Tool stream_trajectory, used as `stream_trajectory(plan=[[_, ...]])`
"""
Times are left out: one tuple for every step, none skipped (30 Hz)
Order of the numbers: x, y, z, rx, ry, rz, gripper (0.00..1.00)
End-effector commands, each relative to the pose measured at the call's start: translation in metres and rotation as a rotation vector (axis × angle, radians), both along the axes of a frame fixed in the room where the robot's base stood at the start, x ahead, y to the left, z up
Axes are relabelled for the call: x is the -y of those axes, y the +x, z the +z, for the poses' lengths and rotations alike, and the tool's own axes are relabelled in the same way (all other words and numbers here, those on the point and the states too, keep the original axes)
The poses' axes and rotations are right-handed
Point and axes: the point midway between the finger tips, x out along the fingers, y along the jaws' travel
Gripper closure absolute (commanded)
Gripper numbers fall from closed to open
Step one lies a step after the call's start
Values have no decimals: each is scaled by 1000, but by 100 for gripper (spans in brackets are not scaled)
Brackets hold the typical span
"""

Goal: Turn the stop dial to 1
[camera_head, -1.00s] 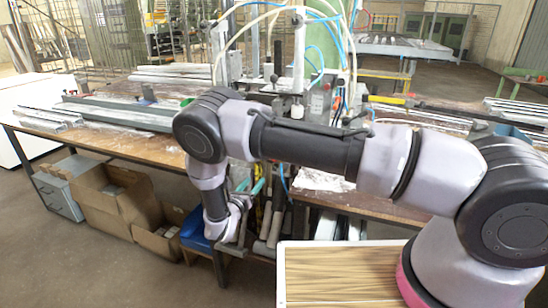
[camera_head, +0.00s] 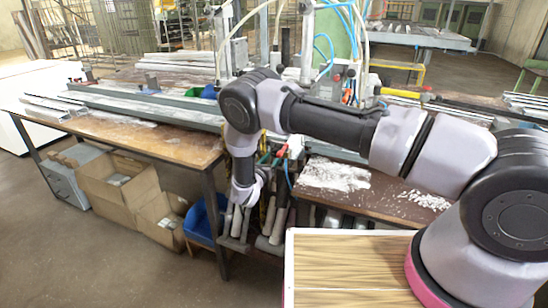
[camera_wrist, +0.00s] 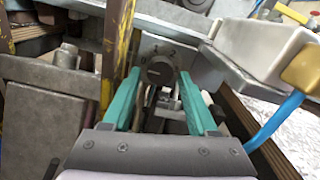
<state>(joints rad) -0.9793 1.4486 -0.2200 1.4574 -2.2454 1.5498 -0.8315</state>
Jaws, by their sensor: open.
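The stop dial is a dark round knob (camera_wrist: 159,71) on a grey plate (camera_wrist: 188,48) in the upper middle of the wrist view. I cannot tell whether either finger touches the dial. In the head view my gripper (camera_head: 271,159) is small, at the front of the bench below the clamp machine, and the dial cannot be made out there.
In the wrist view a yellow upright bar (camera_wrist: 117,45) runs close by the left finger. A pale block (camera_wrist: 258,50) and a blue hose (camera_wrist: 277,124) are at the right. In the head view the wooden bench (camera_head: 165,139) carries metal profiles; cardboard boxes (camera_head: 112,190) stand below.

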Motion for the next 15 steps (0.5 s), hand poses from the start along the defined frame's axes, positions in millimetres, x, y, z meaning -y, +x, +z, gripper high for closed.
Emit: stream_trajectory(plan=[[2,5,0,1,1,-1,41],[3,7,0,1,1,-1,41],[3,9,0,0,1,0,41],[4,10,0,0,1,1,41],[4,11,0,0,1,1,41],[4,12,0,0,0,1,41],[4,12,0,0,0,1,41],[4,12,0,0,0,1,41],[4,12,0,0,0,1,41],[4,12,0,0,0,1,41],[4,12,0,0,0,1,41],[4,12,0,0,0,1,41],[4,12,0,0,0,1,41],[4,12,0,0,0,1,52],[4,12,0,0,0,1,68]])
